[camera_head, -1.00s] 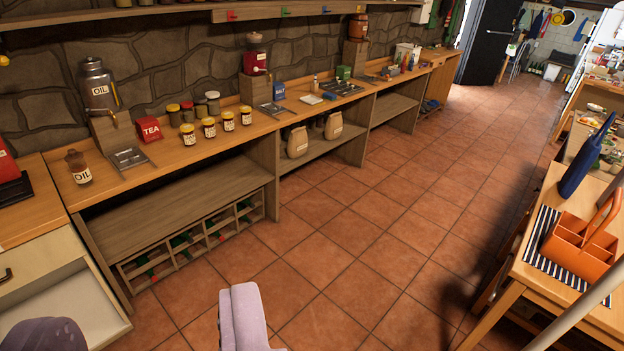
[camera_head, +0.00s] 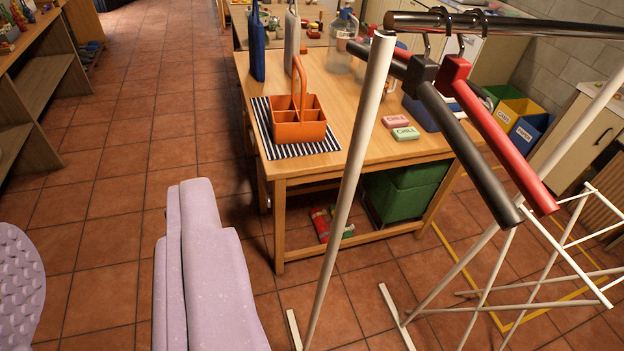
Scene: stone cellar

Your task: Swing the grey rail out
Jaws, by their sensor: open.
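A dark grey metal rail (camera_head: 560,27) runs across the top right of the view, with its left end by the top of a slanting white post (camera_head: 350,160). The rail's right end is out of view. A black hanger (camera_head: 465,150) and a red hanger (camera_head: 505,145) hang from it by dark hooks. My gripper (camera_head: 110,265) is at the lower left, its two lavender fingers wide apart with nothing between them. It is well to the left of the rail and not touching it.
A wooden table (camera_head: 345,115) holds an orange caddy (camera_head: 297,125) and pink and green blocks. A green crate (camera_head: 405,190) stands beneath it. A white folding rack (camera_head: 550,240) fills the lower right. Tiled floor (camera_head: 150,130) is open on the left.

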